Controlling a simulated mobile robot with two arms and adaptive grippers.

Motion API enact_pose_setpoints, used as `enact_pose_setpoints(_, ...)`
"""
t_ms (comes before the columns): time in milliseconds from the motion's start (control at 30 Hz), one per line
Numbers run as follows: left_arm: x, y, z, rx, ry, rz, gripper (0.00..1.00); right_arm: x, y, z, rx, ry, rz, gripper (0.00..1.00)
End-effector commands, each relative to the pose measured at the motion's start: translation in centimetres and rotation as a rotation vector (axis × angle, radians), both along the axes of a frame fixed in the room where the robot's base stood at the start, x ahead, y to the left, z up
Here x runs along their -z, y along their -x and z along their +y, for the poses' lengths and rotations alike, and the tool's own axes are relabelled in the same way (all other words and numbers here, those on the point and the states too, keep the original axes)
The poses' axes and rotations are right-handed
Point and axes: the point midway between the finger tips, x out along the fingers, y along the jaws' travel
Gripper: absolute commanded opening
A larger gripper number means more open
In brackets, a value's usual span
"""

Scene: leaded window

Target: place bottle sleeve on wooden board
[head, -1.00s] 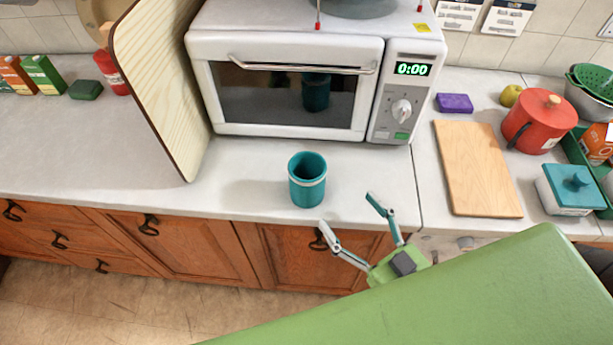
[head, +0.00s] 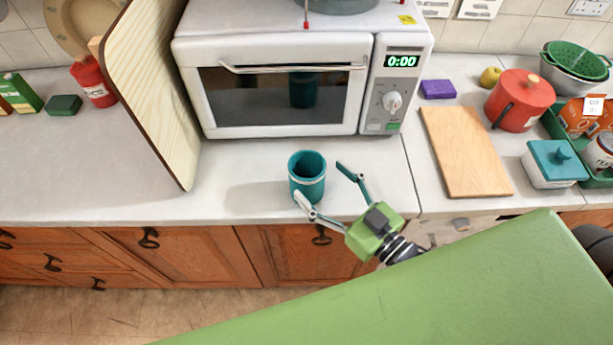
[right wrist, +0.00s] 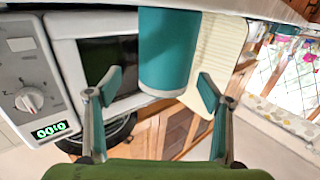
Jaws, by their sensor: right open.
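The bottle sleeve (head: 307,180) is a teal, open-topped cylinder standing upright on the counter in front of the microwave. My right gripper (head: 318,182) is open, its two fingers reaching toward the sleeve from the lower right in the head view. In the right wrist view the sleeve (right wrist: 168,50) appears between and just beyond the fingertips (right wrist: 160,88), and the jaws are not closed on it. The wooden board (head: 467,152) lies flat on the counter to the right of the microwave, with a bare top. My left gripper is not in view.
The white microwave (head: 275,85) stands close behind the sleeve. A leaning wooden panel (head: 150,95) is to the left. A red pot (head: 523,100), a teal-lidded box (head: 553,166) and a purple block (head: 437,89) surround the board. The counter's front edge is close to the sleeve.

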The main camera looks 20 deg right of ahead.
Motion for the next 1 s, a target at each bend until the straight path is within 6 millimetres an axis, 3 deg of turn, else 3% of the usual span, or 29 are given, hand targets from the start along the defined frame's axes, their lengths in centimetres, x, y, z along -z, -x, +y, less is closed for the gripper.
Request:
enact_pose_setpoints(133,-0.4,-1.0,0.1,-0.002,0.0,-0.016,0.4,-0.2,-0.6,0.3,0.0,-0.001,-0.002,0.73)
enact_pose_setpoints(500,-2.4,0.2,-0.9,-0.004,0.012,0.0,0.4,-0.4,-4.3,2.5,0.001,-0.002,-0.001,0.73)
enact_pose_setpoints(833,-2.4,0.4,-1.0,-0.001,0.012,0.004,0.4,-0.2,-4.8,2.8,0.001,0.0,0.0,0.73)
enact_pose_setpoints(867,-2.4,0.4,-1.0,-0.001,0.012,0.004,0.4,-0.2,-4.8,2.8,0.001,0.0,0.0,0.68)
enact_pose_setpoints(1000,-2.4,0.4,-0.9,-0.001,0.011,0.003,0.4,-0.2,-4.8,2.8,0.001,0.0,0.0,0.31)
